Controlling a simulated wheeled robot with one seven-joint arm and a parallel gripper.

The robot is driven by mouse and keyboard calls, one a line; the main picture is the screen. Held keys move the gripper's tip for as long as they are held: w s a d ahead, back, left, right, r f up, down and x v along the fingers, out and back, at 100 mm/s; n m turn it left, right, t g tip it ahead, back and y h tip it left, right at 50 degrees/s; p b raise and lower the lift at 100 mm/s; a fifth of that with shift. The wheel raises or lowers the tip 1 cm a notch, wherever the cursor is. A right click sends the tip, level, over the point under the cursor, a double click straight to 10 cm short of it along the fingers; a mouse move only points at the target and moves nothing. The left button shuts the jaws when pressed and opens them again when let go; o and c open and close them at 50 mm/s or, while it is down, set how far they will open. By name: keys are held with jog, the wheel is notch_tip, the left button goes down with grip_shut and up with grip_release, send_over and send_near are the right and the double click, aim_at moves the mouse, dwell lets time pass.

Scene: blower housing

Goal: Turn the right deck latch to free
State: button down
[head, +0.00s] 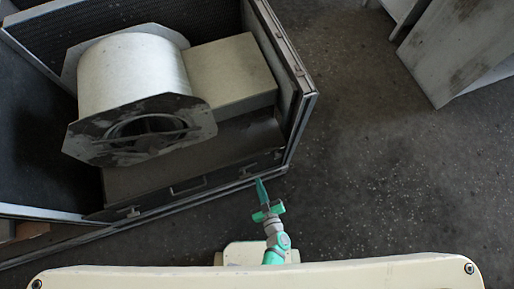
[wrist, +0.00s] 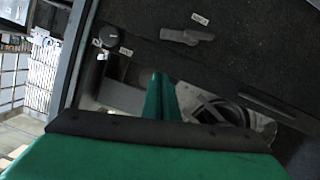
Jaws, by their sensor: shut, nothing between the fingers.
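The deck (head: 190,165) is the dark plate at the front of the open housing, below the blower drum. In the head view a small latch (head: 133,211) shows at its front left edge. The right end of that edge, near the housing corner, is too small and dark to show a latch's setting. In the wrist view a grey lever-like piece (wrist: 187,36) lies on a dark panel beside a small label; I cannot tell whether it is the right latch. My gripper (head: 261,184) is shut and empty, just outside the housing's front right corner. Its green fingers (wrist: 162,92) are together in the wrist view.
The blower drum (head: 135,75) and a box-shaped block (head: 232,72) sit inside the housing. A round dark knob (wrist: 108,37) with a label shows in the wrist view. The housing's right wall (head: 287,75) stands upright. Open floor (head: 400,170) lies to the right; a grey cabinet (head: 460,50) stands beyond.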

aim_at(253, 161)
jog(key=x, duration=1)
jog(key=shift+r, duration=0.1)
jog(key=shift+d+f, duration=0.15)
jog(key=shift+f, duration=0.4)
jog(key=shift+d+f, duration=0.15)
jog(key=shift+f, duration=0.35)
jog(key=shift+d+f, duration=0.2)
jog(key=shift+f, duration=0.7)
